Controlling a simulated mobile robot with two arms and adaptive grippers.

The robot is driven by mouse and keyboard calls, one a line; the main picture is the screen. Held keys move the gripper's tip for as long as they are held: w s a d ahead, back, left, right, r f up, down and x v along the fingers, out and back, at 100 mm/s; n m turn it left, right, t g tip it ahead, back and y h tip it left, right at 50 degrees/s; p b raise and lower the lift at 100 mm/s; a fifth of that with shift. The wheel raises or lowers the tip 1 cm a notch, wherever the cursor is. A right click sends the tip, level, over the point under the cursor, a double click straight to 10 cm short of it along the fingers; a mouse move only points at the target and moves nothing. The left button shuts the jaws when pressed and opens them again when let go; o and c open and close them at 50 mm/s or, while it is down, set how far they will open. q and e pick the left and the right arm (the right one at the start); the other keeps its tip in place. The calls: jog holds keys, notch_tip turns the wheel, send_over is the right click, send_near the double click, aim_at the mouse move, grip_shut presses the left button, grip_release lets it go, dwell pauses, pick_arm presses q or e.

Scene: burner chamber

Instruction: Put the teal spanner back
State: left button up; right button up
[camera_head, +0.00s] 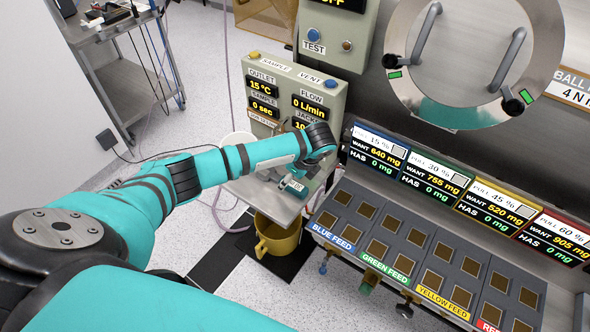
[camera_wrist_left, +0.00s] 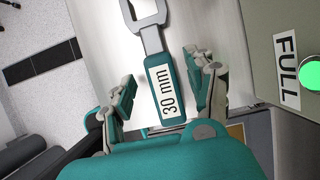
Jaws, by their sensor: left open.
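The teal spanner (camera_wrist_left: 165,88) has a grey open jaw at the top and a teal handle with a white "30 mm" label. In the left wrist view it lies on a pale flat surface (camera_wrist_left: 105,40). My left gripper (camera_wrist_left: 160,70) is open, with one finger on each side of the handle and gaps between. In the head view my left gripper (camera_head: 296,180) is over a small grey shelf (camera_head: 262,198), and the wrist hides much of that spot. My right gripper is not in view.
A grey-green control panel (camera_head: 290,88) stands behind the shelf. A yellow bucket (camera_head: 277,238) is below it. The feed rack (camera_head: 420,255) with several sockets is to the right. In the left wrist view a panel marked "FULL" (camera_wrist_left: 287,70) is close on the right.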

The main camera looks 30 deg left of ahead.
pick_arm(q)
jog(key=b+v, duration=0.1)
jog(key=v, duration=1)
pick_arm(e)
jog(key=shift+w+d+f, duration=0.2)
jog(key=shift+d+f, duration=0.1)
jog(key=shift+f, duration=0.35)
